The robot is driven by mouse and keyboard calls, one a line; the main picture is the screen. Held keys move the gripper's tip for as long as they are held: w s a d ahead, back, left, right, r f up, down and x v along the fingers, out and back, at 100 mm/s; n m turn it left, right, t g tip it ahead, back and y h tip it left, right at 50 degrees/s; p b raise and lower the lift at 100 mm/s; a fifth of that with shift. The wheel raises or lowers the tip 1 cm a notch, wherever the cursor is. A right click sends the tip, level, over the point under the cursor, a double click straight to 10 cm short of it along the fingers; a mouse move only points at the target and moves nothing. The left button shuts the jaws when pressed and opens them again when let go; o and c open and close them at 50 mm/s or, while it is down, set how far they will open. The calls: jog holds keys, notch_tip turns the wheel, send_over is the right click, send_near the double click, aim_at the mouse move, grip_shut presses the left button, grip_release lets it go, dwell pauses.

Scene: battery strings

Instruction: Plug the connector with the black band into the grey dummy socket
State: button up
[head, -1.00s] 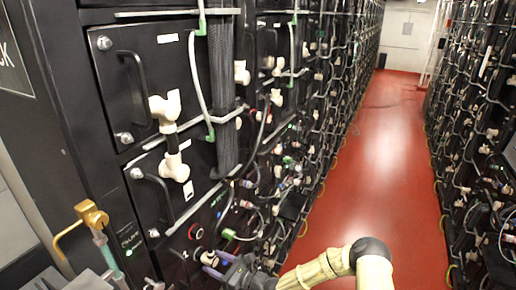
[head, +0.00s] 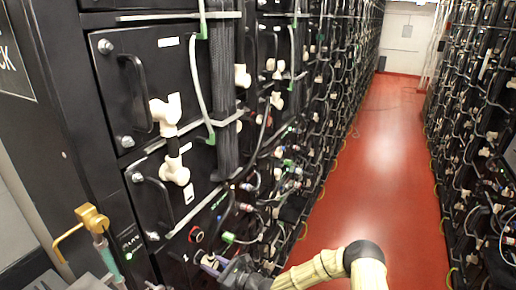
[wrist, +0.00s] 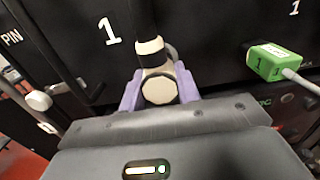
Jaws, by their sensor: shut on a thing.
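My gripper (wrist: 158,92), with purple fingers, is shut on the cream connector with the black band (wrist: 153,53), seen large in the wrist view. A black cable runs up from the connector. In the head view my gripper (head: 211,264) is low, in front of the lower part of the left rack, and the connector in it is too small to make out. A greyish rounded part shows just behind the connector in the wrist view; I cannot tell whether it is the grey dummy socket, or whether the connector touches it.
A green plug (wrist: 267,62) with a grey cable sits right of my gripper. Cream connectors (head: 174,170) and black handles (head: 134,92) stick out from the left rack (head: 100,150). A brass hook (head: 90,218) stands at lower left. The red aisle floor (head: 385,150) is clear.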

jog(key=shift+d, duration=0.1)
jog(key=shift+s+d, duration=0.15)
jog(key=shift+d, duration=0.2)
jog(key=shift+p+v, duration=0.95)
jog(key=shift+v, duration=0.4)
dwell(0.5)
jog(key=p+v, duration=0.1)
jog(key=v, duration=0.4)
jog(key=shift+p, duration=0.4)
dwell(0.4)
jog(key=s+d+f+m+t+h+b, duration=0.1)
jog(key=d+f+m+t+h+b, duration=0.1)
jog(key=d, duration=0.7)
jog(key=s+d+f+m+t+h+b, duration=0.1)
jog(key=d+f+m+t+h+b, duration=0.1)
jog(key=d+f+m+t+h, duration=0.3)
jog(key=s+d+f+m+t+h+b, duration=0.1)
jog(key=d+f+m+t+h+b, duration=0.1)
jog(key=d+m+h, duration=0.4)
jog(key=d+f+t+h, duration=0.1)
jog(key=d+t+h, duration=0.1)
jog(key=d, duration=0.5)
jog(key=shift+s+d+f+m+t+h+b, duration=0.15)
jog(key=shift+d+f+m+t+h+b, duration=0.2)
jog(key=shift+h, duration=0.55)
